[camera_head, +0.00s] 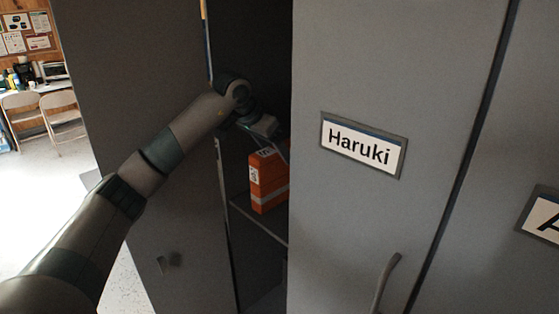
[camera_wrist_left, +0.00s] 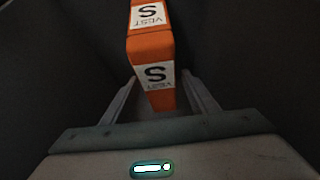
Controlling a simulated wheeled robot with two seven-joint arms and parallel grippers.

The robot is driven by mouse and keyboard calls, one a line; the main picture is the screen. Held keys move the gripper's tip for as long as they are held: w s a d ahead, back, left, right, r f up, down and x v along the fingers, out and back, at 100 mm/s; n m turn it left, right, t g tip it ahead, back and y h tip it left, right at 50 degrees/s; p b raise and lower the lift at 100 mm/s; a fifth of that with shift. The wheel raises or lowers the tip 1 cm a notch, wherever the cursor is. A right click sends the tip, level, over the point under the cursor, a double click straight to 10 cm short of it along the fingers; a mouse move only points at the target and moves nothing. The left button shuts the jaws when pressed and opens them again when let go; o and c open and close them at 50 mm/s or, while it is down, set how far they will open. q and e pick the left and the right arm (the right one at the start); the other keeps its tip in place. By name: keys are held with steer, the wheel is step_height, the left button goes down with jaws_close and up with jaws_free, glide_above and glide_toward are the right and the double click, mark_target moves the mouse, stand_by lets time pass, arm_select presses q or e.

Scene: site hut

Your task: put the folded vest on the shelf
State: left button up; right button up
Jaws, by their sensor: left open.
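The folded vest (camera_head: 269,182) is an orange block with a grey band and a white label. It stands upright inside the open locker, and its lower end appears to rest on the locker shelf (camera_head: 258,222). In the left wrist view the vest (camera_wrist_left: 151,48) shows white "S VEST" labels. My left gripper (camera_head: 278,148) is inside the locker at the top of the vest. Its jaws are open, with one finger on each side of the vest's near end. Whether a finger touches it is unclear. My right gripper is not in view.
The open locker door (camera_head: 150,130) stands left of the opening. A closed grey door with a "Haruki" nameplate (camera_head: 363,146) and a handle (camera_head: 385,283) is on the right. Folding chairs (camera_head: 45,115) and a table are far left. The locker interior is dark and narrow.

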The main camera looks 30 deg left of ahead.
arm_select(q)
steer(key=b+v, duration=0.2)
steer(key=v, duration=0.6)
steer(key=shift+s+r, duration=0.15)
steer(key=shift+r, duration=0.15)
steer(key=shift+f, duration=0.15)
